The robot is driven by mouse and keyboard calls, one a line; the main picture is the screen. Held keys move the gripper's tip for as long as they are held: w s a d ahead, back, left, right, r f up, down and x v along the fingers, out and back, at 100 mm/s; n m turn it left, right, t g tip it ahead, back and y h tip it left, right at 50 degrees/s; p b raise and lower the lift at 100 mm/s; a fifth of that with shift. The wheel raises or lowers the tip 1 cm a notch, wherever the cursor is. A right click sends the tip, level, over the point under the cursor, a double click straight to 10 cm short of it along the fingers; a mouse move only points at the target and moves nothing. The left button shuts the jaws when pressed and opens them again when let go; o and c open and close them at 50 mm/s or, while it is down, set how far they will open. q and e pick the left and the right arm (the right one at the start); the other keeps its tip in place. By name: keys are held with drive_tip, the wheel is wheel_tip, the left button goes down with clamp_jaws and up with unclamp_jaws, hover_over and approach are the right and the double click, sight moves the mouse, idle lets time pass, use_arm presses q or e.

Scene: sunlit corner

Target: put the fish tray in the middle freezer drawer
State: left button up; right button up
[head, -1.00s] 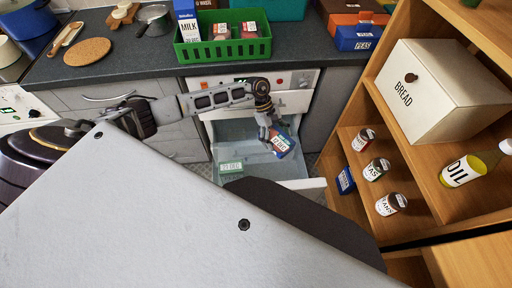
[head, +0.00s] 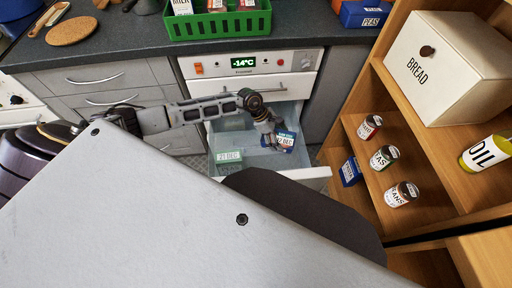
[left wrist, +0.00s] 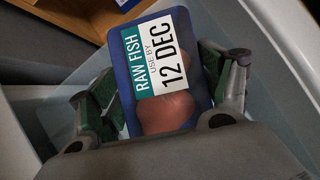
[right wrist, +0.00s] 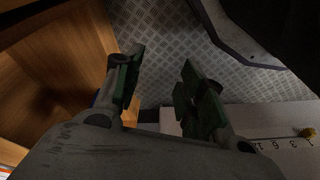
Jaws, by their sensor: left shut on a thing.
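The fish tray (head: 286,139) is a small blue pack; its label reads RAW FISH, USE BY 12 DEC in the left wrist view (left wrist: 160,65). My left gripper (head: 273,138) is shut on it, with a finger on each side in the left wrist view (left wrist: 163,88). The tray is over or inside the right part of an open freezer drawer (head: 312,173); whether it touches the bottom I cannot tell. The drawer is pulled out below a shut white front. My right gripper (right wrist: 160,80) is open and empty above the floor; it is hidden in the head view.
A pale green pack (head: 228,156) marked 21 DEC lies in the drawer's left part. The freezer panel (head: 245,63) reads -14°C. A wooden shelf with cans (head: 384,157), a bread box (head: 445,65) and an oil bottle (head: 486,154) stands close on the right.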

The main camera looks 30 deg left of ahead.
use_arm(q)
wheel_tip(320, 180, down, 10)
drive_tip(key=d+n+t+y+b, duration=0.1)
drive_tip(key=n+b, duration=0.3)
drive_tip(key=b, duration=0.4)
drive_tip(key=shift+w+d+t, duration=0.2)
drive_tip(key=shift+d+t, duration=0.15)
drive_tip(key=shift+t, duration=0.35)
use_arm(e)
wheel_tip(320, 180, up, 12)
drive_tip(key=a+t, duration=0.1)
drive_tip(key=shift+w+a+y, duration=0.15)
drive_tip(key=shift+a+y, duration=0.2)
drive_tip(key=shift+y, duration=0.05)
use_arm(q)
drive_tip(key=shift+f, duration=0.1)
use_arm(e)
drive_tip(key=shift+f, duration=0.1)
use_arm(q)
wheel_tip(320, 180, down, 6)
drive_tip(key=shift+r+b, duration=0.25)
drive_tip(key=shift+b, duration=0.75)
drive_tip(key=shift+f, duration=0.25)
use_arm(e)
drive_tip(key=shift+t+y, duration=0.5)
drive_tip(key=x, duration=0.3)
drive_tip(key=s+x, duration=0.1)
drive_tip(key=x, duration=0.1)
drive_tip(key=shift+a+f, duration=0.15)
